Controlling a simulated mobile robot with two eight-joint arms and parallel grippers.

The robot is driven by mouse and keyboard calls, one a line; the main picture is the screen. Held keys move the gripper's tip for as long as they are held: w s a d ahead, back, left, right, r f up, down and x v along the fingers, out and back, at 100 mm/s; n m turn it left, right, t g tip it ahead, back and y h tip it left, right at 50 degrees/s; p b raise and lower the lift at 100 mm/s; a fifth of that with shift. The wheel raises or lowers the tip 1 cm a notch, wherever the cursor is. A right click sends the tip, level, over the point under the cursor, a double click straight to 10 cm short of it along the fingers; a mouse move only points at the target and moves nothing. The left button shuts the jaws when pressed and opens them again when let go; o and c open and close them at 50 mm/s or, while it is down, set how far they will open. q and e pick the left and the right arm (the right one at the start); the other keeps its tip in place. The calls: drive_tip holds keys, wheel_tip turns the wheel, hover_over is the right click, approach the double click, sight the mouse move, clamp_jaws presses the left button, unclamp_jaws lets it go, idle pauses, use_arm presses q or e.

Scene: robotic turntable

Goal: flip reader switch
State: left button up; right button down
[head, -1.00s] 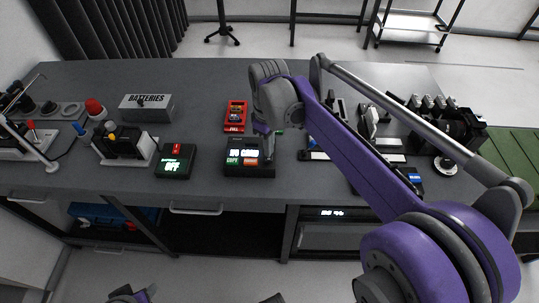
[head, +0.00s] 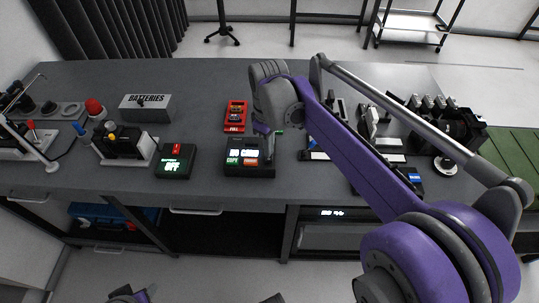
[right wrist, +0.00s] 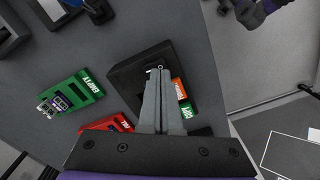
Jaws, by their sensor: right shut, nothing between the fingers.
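The reader (head: 235,168) is a dark box near the table's front edge. Its screen says NO CARD above a green COPY label and a red-orange label. My right gripper (head: 267,158) is over its right part, pointing down. In the right wrist view the closed fingers (right wrist: 157,72) are empty and reach over the reader (right wrist: 128,77). A small light metallic bit, perhaps the switch, shows at the fingertips. I cannot tell whether they touch it. The fingers hide part of the reader's face. My left gripper is not clearly visible.
A green EMPTY cartridge (right wrist: 72,95) shows in the right wrist view. A black box reading OFF (head: 175,162) stands to the left, with a grey BATTERIES box (head: 146,108) behind it. Bare tabletop lies between these.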

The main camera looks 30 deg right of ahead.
drive_tip(key=shift+f+b, duration=0.7)
drive_tip(key=shift+f, duration=0.45)
idle(0.6)
drive_tip(key=shift+r, duration=0.15)
drive_tip(key=shift+r+p, duration=2.55)
drive_tip(key=shift+r, duration=0.9)
drive_tip(key=shift+f, duration=0.1)
drive_tip(key=s+a+f+m+t, duration=0.2)
drive_tip(key=s+a+f+m, duration=0.1)
drive_tip(key=s, duration=0.4)
drive_tip(key=s+a+f+m+t, duration=0.2)
drive_tip(key=s+f, duration=0.3)
drive_tip(key=s, duration=0.3)
drive_tip(key=shift+s+a+m+t+p, duration=0.3)
drive_tip(key=shift+a+m+t, duration=0.1)
drive_tip(key=shift+a+t, duration=0.4)
